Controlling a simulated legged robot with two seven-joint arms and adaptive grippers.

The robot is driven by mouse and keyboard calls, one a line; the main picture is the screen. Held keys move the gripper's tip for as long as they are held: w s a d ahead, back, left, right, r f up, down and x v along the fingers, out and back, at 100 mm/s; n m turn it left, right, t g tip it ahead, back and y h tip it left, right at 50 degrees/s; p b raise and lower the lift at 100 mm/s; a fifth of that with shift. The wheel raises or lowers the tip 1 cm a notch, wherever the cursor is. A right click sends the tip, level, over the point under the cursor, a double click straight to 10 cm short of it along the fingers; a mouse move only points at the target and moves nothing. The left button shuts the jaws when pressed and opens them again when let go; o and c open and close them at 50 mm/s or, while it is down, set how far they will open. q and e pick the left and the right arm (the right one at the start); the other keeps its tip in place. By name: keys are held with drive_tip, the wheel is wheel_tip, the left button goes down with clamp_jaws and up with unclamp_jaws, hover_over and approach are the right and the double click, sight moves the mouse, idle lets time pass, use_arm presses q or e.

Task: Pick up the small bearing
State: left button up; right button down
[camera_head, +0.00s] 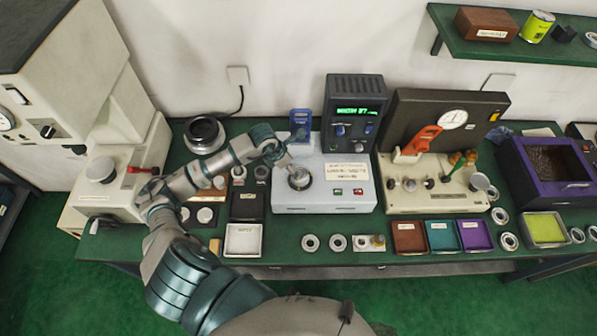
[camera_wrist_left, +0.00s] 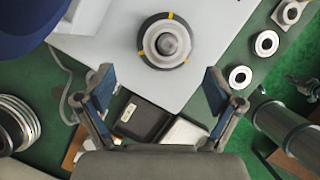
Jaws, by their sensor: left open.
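The white machine (camera_head: 322,202) stands on the green bench with a round dark fixture (camera_head: 299,178) on its top left. In the left wrist view the fixture (camera_wrist_left: 150,58) is a dark ring with yellow marks around a light ring and a grey centre knob. Whether a small bearing sits on it I cannot tell. My left gripper (camera_head: 284,158) is above and close to the fixture; in the left wrist view its fingers (camera_wrist_left: 157,92) are wide apart and empty. Silver rings (camera_head: 310,243) and (camera_head: 338,243) lie flat on the bench front. My right gripper is not in view.
A blue stand (camera_head: 300,124) and a dark display box (camera_head: 354,112) stand behind the machine. Small trays (camera_head: 243,240) and (camera_head: 409,237) line the bench front. A large dark ring (camera_head: 204,134) lies at the back left.

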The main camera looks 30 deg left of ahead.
use_arm(q)
drive_tip(key=shift+w+d+f, duration=0.1)
drive_tip(key=shift+w+f, duration=0.05)
drive_tip(key=shift+f, duration=0.1)
drive_tip(key=f, duration=0.1)
drive_tip(key=w+d+f+p, duration=0.1)
drive_tip(key=d+f, duration=0.1)
drive_tip(key=shift+w+f+p, duration=0.3)
drive_tip(key=shift+f+p, duration=0.1)
drive_tip(key=shift+f, duration=0.3)
drive_tip(key=c, duration=0.3)
drive_tip(key=shift+a, duration=0.25)
drive_tip(key=c, duration=1.1)
drive_tip(key=shift+w+d, duration=0.1)
drive_tip(key=shift+d, duration=0.05)
drive_tip(key=shift+c, duration=0.8)
